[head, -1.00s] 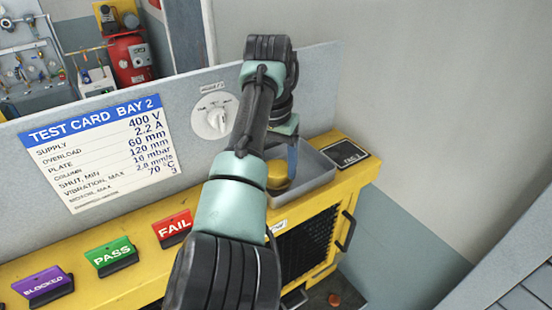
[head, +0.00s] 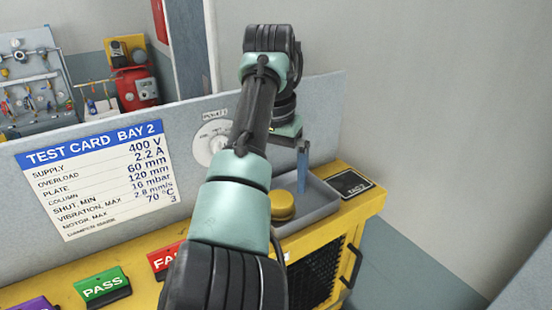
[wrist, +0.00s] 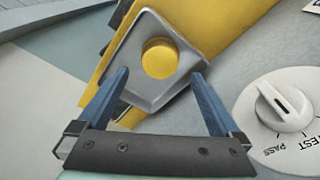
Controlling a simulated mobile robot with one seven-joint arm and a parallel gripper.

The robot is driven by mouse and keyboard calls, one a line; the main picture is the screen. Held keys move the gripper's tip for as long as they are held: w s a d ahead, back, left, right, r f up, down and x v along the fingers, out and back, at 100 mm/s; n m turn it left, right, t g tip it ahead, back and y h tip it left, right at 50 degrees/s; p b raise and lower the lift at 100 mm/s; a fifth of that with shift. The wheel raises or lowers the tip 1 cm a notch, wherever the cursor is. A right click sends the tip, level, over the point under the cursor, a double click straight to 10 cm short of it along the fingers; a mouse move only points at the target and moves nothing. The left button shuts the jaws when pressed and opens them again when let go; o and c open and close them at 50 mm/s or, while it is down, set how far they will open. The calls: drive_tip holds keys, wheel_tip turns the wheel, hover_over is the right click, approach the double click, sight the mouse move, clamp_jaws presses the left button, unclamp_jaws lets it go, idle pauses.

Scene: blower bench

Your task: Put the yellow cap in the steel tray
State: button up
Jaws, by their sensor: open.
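The yellow cap (head: 282,207) is a short round piece sitting in the steel tray (head: 322,208), towards its left side in the head view. In the wrist view the cap (wrist: 160,58) lies on the floor of the tray (wrist: 150,97), clear of both fingers. My gripper (wrist: 160,76) is open and empty, its two blue fingers spread wide above the tray. In the head view one blue finger (head: 303,170) shows above the tray; the other is hidden.
The tray stands on a yellow bench beside a dark label plate (head: 352,185). A grey panel with a test card (head: 95,180) and a white rotary knob (wrist: 285,102) rises behind. PASS (head: 102,287) and FAIL (head: 165,260) blocks stand at the left.

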sight(276, 204)
wheel_tip(276, 204, up, 7)
drive_tip(key=shift+s+a+b, duration=0.15)
drive_tip(key=shift+s+b, duration=0.25)
drive_tip(key=shift+b, duration=0.05)
